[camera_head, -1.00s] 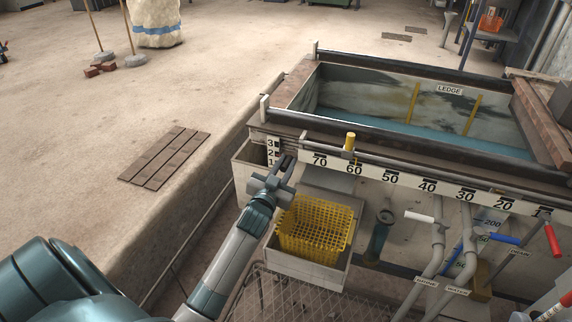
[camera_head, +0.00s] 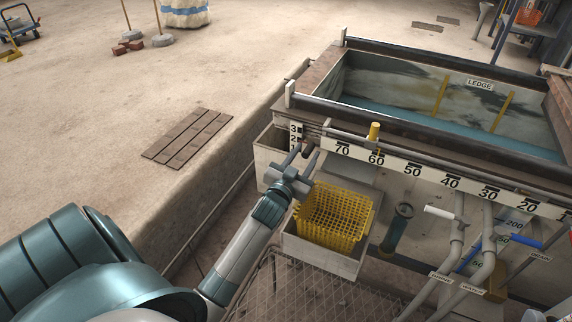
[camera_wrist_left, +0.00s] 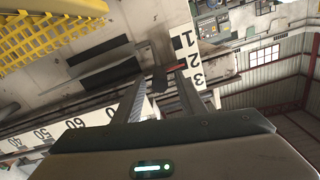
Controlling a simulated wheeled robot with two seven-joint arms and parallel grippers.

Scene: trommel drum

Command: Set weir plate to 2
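The white weir scale with black numerals (camera_head: 295,133) is at the left end of the tank's front rail. Its 3 and 2 show in the head view, and the 1 is not readable there. The scale also shows with 1, 2 and 3 in the left wrist view (camera_wrist_left: 190,58). A small reddish pointer (camera_wrist_left: 176,65) lies by the 2. My left gripper (camera_head: 301,150) is just below the scale, fingers apart. In the wrist view a dark tab (camera_wrist_left: 159,79) shows between its fingertips (camera_wrist_left: 164,78); contact cannot be told. My right gripper is out of view.
The tank (camera_head: 420,115) holds bluish water. A long numbered ruler (camera_head: 411,169) and a rail with a yellow knob (camera_head: 375,131) run along its front. Below are a yellow basket (camera_head: 335,213) and pipes with blue and white handles. Open floor lies left.

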